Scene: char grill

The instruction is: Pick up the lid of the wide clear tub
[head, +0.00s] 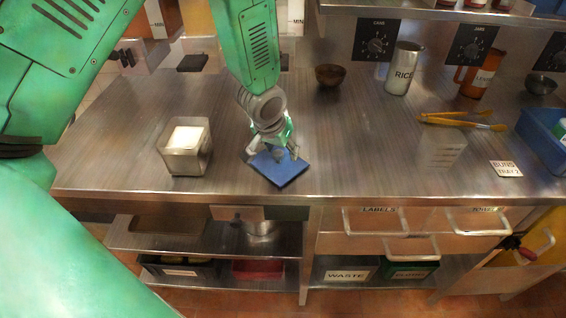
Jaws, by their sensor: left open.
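A flat blue square (282,172), which looks like a lid, lies on the steel counter. My left gripper (273,152) points down over its back part, open, with its fingers at or just above the square; I cannot tell whether they touch it. The gripper hides part of the square. A clear tub (184,161) with something white in it stands to the left, with no lid visible on it. Another clear tub (440,150) stands on the right of the counter. I cannot tell for sure which tub is the wide one. My right gripper is not in view.
Yellow tongs (462,121) lie at the right, by the second tub. A metal RICE jug (403,68), an orange jug (476,76) and a dark bowl (330,75) stand at the back. A blue bin (545,136) is at far right. The middle counter is clear.

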